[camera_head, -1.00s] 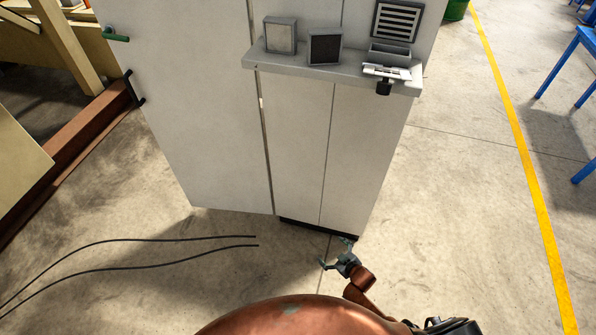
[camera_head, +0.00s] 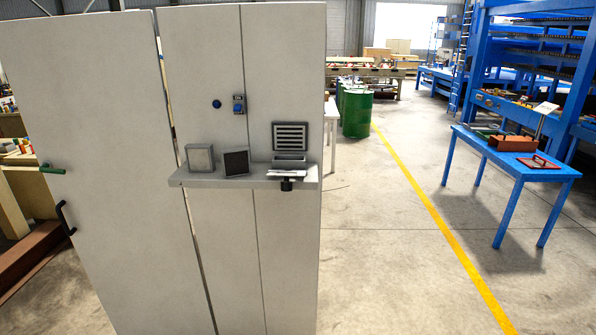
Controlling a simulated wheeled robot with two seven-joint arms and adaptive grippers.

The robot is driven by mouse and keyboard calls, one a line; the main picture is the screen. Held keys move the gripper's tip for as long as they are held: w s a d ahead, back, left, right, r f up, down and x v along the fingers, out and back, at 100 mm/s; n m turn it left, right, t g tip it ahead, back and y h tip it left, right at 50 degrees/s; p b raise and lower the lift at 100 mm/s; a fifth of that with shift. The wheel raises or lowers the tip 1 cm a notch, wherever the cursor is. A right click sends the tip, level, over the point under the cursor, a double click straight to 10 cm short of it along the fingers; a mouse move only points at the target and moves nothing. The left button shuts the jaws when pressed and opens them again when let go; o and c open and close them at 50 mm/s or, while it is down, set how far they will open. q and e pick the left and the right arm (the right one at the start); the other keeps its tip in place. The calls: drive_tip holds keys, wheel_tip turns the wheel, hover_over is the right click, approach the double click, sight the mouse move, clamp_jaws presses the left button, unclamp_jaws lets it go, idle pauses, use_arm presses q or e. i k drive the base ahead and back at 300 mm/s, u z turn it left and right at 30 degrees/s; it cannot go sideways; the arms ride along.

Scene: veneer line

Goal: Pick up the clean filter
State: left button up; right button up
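Two square framed filters stand on a narrow grey shelf (camera_head: 262,183) fixed to the front of a tall light-grey cabinet (camera_head: 120,170). The left one, a pale-faced filter (camera_head: 200,158), looks like the clean one. The right one, a dark-faced filter (camera_head: 236,163), stands beside it with a small gap and looks dirty. Both appear upright or leaning slightly back. Neither of my grippers is in view.
A louvred vent (camera_head: 291,137) is on the cabinet above the shelf's right end, with a small grey box (camera_head: 289,162) below it. A blue table (camera_head: 515,165) stands right; floor between is clear.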

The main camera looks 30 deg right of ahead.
sight(200, 158)
drive_tip(key=i, duration=1.45)
drive_tip(key=z, duration=0.85)
